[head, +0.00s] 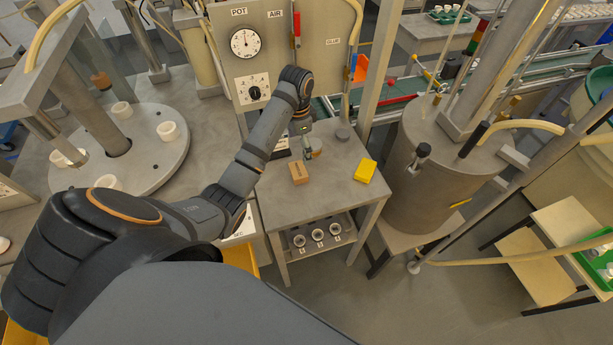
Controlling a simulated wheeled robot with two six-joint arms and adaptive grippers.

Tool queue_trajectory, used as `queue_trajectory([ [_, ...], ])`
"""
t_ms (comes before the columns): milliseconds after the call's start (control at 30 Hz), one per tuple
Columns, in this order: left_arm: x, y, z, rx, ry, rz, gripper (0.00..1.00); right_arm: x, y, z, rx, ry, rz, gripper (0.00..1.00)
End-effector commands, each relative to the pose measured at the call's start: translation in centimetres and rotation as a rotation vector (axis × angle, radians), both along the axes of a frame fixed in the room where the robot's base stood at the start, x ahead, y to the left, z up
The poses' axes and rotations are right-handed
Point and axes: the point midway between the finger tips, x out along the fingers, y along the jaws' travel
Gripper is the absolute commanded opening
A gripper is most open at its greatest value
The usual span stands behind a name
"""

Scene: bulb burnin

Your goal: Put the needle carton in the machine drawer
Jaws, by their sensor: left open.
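A small brown box (299,172), which looks like the needle carton, lies on the grey metal table (325,200) near its middle. My left gripper (307,154) reaches in from the left and points down just behind the box. It is open, small in the picture, and appears apart from the box. I cannot tell for certain which part is the machine drawer. A yellow bin or drawer (243,259) shows low at the table's left, partly hidden by my arm. My right gripper is out of view.
A yellow block (365,170) lies right of the box. A grey round piece (343,133) and a tan round piece (316,146) are behind. A shelf under the table holds round fittings (318,235). A large metal drum (435,170) stands right; a gauge panel (265,50) rises behind.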

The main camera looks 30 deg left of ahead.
Motion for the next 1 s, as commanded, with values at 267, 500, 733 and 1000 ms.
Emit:
queue_trajectory([
  [267,0.1,0.2,-0.3,0.008,0.008,-0.086,0.97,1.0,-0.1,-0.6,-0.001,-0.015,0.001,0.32],
  [500,0.1,0.1,-4.3,0.007,0.007,-0.084,0.97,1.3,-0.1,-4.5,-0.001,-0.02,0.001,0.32],
  [733,0.1,0.2,-5.3,0.007,0.006,-0.084,0.97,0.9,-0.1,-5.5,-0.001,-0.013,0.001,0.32],
  [1000,0.3,0.2,-8.6,0.007,0.007,-0.083,0.97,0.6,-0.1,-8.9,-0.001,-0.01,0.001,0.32],
])
